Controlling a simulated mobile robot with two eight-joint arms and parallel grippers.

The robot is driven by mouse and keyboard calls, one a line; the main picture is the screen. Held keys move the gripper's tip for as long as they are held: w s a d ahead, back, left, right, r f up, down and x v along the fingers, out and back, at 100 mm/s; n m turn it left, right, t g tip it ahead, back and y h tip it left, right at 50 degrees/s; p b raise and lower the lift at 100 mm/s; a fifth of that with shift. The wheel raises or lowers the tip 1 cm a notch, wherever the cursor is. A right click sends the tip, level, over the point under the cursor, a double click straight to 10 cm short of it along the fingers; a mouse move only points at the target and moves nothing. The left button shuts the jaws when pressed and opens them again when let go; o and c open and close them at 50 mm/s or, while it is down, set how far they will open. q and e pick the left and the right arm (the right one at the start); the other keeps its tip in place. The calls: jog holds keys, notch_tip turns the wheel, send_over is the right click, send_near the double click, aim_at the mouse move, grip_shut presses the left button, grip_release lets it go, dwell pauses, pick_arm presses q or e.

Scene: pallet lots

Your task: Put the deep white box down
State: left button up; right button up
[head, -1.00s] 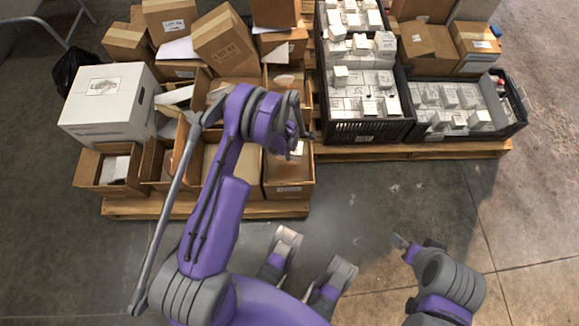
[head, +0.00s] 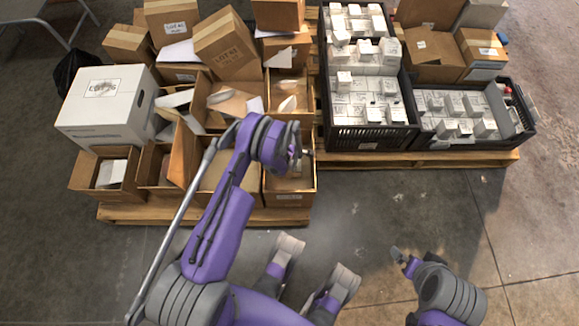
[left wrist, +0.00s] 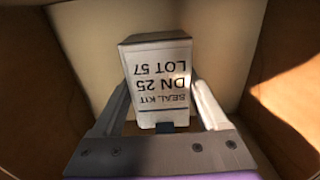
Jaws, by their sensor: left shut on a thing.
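The deep white box (left wrist: 158,62) is in the left wrist view, with a printed label reading SEAL KIT DN 25 LOT 57, upside down in that view. My left gripper (left wrist: 160,92) is shut on it, one finger on each side. Brown cardboard walls surround it, and a pale floor shows behind it; whether the box touches that floor I cannot tell. In the head view my left gripper (head: 295,158) is over the front right open carton (head: 290,198), and my arm hides the held box. My right gripper (head: 397,253) is low at the right, away from the pallets; its jaw opening is unclear.
Open cartons crowd the left pallet (head: 205,213), with a large white carton (head: 105,125) at its left and closed brown boxes behind. The right pallet (head: 440,158) bears black crates (head: 372,138) of small white boxes. The concrete floor in front is partly clear.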

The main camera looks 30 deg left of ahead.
pick_arm(q)
jog(key=shift+r, duration=0.1)
jog(key=shift+f, duration=0.2)
jog(key=o, duration=1.2)
jog(key=shift+o, duration=0.2)
jog(key=shift+r, duration=0.15)
